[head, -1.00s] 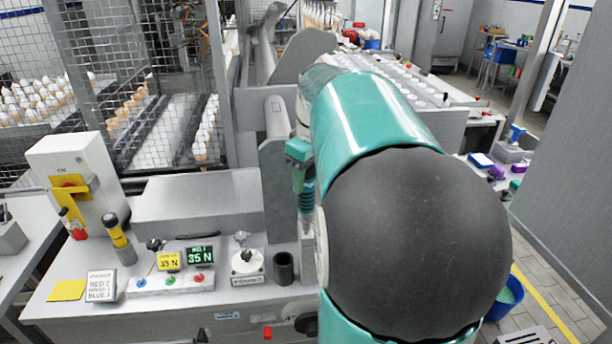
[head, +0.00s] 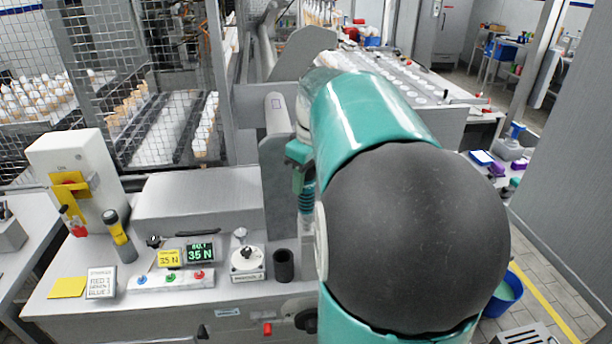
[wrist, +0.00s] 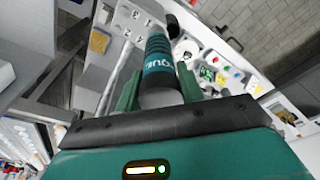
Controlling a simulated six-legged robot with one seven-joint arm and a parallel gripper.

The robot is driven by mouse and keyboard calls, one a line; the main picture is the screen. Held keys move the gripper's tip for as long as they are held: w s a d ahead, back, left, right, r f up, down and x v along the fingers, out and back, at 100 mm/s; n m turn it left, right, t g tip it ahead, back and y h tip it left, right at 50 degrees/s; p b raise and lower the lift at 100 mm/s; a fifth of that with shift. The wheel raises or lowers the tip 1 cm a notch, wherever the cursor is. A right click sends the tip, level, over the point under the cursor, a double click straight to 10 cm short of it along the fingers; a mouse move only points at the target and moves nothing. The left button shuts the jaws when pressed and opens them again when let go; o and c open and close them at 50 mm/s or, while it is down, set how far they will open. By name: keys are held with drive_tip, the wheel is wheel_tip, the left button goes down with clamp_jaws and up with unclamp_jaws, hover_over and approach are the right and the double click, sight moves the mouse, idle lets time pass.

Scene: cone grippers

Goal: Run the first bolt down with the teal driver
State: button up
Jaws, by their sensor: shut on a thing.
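My gripper (wrist: 158,92) is shut on the teal driver (wrist: 158,62) in the wrist view. The driver has a teal and dark barrel with pale lettering and a grey lower part between the two teal fingers. Beyond its far end is a pale plate (wrist: 128,22) with several small holes. In the head view, my large teal and black arm covers much of the middle, and a teal ribbed part (head: 306,200) shows beside it. I cannot make out the first bolt or whether the driver's tip touches anything.
The grey bench has a yellow and black tool (head: 118,236), a button box (head: 170,280), a display reading 35 N (head: 200,253), a dial unit (head: 247,262) and a black cup (head: 283,266). A mesh guard (head: 160,70) stands behind. A blue bucket (head: 503,297) is on the floor at right.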

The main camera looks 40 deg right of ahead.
drive_tip(key=shift+f, duration=0.5)
idle(1.3)
drive_tip(key=shift+r, duration=0.5)
idle(0.6)
drive_tip(key=shift+r, duration=2.95)
